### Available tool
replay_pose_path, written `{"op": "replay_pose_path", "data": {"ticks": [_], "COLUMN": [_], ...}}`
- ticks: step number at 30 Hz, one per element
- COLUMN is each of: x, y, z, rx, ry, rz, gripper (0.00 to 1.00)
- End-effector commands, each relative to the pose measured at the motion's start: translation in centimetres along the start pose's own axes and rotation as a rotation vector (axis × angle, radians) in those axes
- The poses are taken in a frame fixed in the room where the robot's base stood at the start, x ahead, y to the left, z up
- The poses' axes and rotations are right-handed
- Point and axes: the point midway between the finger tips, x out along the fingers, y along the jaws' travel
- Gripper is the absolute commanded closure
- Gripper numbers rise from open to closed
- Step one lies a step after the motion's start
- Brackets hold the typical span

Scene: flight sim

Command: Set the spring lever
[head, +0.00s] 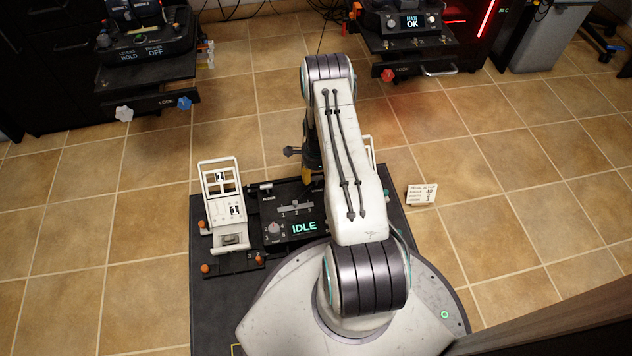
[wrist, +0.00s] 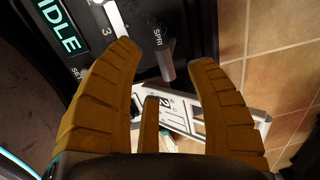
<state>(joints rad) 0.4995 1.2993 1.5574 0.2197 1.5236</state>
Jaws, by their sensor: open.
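The spring lever (wrist: 167,66) is a short grey handle on the black panel in the wrist view, beside lettering that reads "SPRI" before it is cut off. In the head view my arm hides it. My gripper (wrist: 164,54) is open, with its orange-brown ribbed fingers spread to either side of the lever. No contact with the lever shows, and nothing is held. In the head view my gripper (head: 307,178) points down over the panel and is mostly hidden by the arm. The black panel (head: 268,190) carries a lit "IDLE" display (head: 304,227).
A white frame with number cards (head: 220,180) stands left of the panel. Another white frame (wrist: 190,105) lies close beyond the lever. The panel has a numbered slider (head: 296,208) and a dial (head: 274,228). Tiled floor is open around.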

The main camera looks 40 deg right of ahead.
Motion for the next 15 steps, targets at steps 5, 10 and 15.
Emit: {"op": "replay_pose_path", "data": {"ticks": [5,10,15], "x": [2.5,3.7,4.1], "y": [0.0,0.0,0.0], "z": [0.0,0.0,0.1], "rx": [-0.001,-0.002,-0.002], "ry": [0.0,0.0,0.0], "rz": [0.0,0.0,0.0], "gripper": [0.49,0.49,0.49]}}
